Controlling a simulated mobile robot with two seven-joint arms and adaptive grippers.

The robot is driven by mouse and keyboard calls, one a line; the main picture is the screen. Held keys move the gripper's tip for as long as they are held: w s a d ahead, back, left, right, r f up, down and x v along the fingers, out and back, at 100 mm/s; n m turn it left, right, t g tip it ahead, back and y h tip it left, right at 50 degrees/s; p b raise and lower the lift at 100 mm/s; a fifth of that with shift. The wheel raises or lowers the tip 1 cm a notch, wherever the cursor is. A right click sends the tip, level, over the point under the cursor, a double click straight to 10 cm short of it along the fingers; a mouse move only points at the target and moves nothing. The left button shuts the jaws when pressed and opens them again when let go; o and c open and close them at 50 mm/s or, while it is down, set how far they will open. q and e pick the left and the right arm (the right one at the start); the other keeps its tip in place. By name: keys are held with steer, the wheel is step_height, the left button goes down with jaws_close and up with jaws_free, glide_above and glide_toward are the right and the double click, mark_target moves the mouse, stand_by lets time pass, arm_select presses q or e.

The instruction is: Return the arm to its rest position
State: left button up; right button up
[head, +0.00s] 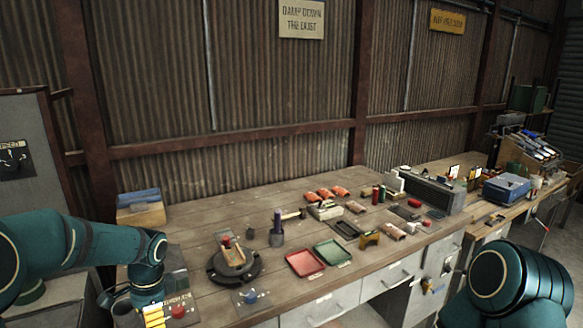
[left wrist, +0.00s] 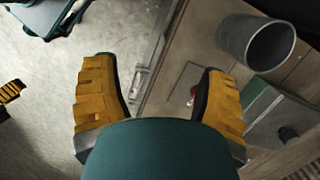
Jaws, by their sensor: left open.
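My left arm (head: 60,250) comes in from the left in the head view and bends down at the bench's near left end. My left gripper (head: 154,315) has yellow ribbed fingers, partly cut off by the lower frame edge. In the left wrist view my left gripper (left wrist: 158,88) is open, with nothing between its fingers. Below it are the floor and the bench edge. Part of my right arm (head: 515,290) shows at the lower right of the head view, and I cannot make out its gripper.
The wooden bench (head: 190,235) runs along the corrugated wall. It carries a dark round turntable (head: 232,268), a red tray (head: 304,263), a green tray (head: 332,252) and a blue-topped box (head: 140,206). A grey cup (left wrist: 255,43) stands close to the left gripper in the wrist view.

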arm_select(q)
steer(key=s+d+f+n+h, duration=0.1)
steer(key=d+f+n+h, duration=0.1)
steer(key=d+f, duration=0.6)
steer(key=s+d+f+n+t+h, duration=0.3)
steer(key=s+d+f+n, duration=0.6)
steer(key=s+d+f, duration=0.5)
steer(key=shift+s+f+n, duration=0.15)
steer(key=shift+s+n, duration=0.25)
steer(key=shift+s, duration=0.45)
arm_select(e)
steer(key=shift+w, duration=0.1)
arm_select(q)
steer(key=shift+c, duration=0.5)
